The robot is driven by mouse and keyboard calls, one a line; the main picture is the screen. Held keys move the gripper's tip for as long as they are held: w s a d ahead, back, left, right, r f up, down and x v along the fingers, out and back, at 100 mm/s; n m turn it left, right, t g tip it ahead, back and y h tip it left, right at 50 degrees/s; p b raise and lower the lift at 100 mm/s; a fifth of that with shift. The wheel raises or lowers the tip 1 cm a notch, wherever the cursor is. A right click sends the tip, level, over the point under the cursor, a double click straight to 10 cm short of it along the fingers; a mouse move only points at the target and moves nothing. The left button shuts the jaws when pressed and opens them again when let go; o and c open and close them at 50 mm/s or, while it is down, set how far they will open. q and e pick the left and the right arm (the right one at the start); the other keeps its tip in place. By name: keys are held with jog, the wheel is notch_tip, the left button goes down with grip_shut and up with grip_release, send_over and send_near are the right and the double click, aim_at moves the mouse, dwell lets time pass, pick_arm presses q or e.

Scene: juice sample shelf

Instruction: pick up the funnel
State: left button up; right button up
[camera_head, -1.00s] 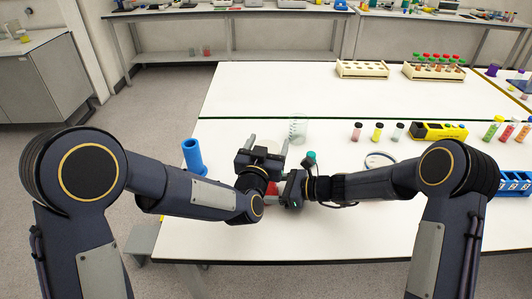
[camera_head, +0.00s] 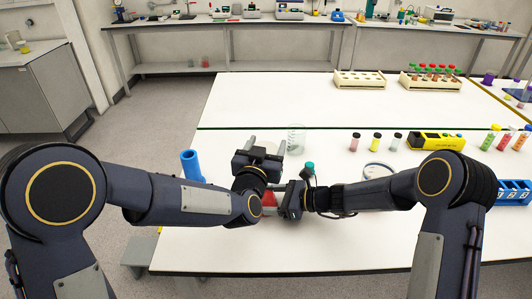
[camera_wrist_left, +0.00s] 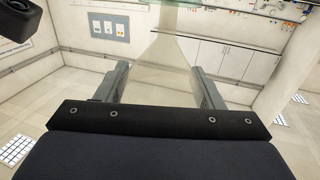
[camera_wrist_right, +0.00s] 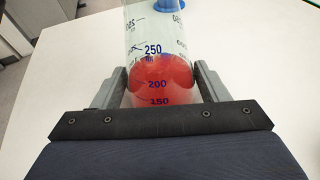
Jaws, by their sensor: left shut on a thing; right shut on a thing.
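My left gripper (camera_head: 266,145) is shut on a clear, pale, flared piece that looks like the funnel (camera_wrist_left: 165,65). In the left wrist view it sits between the fingers, narrowing upward and widening again at the top edge. In the head view only a pale patch of it shows between the fingers. My right gripper (camera_head: 272,200) is shut on a clear graduated vessel with red liquid (camera_wrist_right: 160,75), marked 150, 200 and 250. In the head view the right gripper is just below the left one and mostly hides this vessel.
A blue cylinder (camera_head: 192,166) stands left of my grippers. A clear beaker (camera_head: 296,138) stands just beyond them. The middle back of the white table (camera_head: 260,100) is clear.

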pick_arm(q)
jog(key=shift+r, duration=3.4)
pick_arm(e)
jog(key=o, duration=0.8)
jog(key=shift+o, duration=0.2)
jog(key=shift+d, duration=0.1)
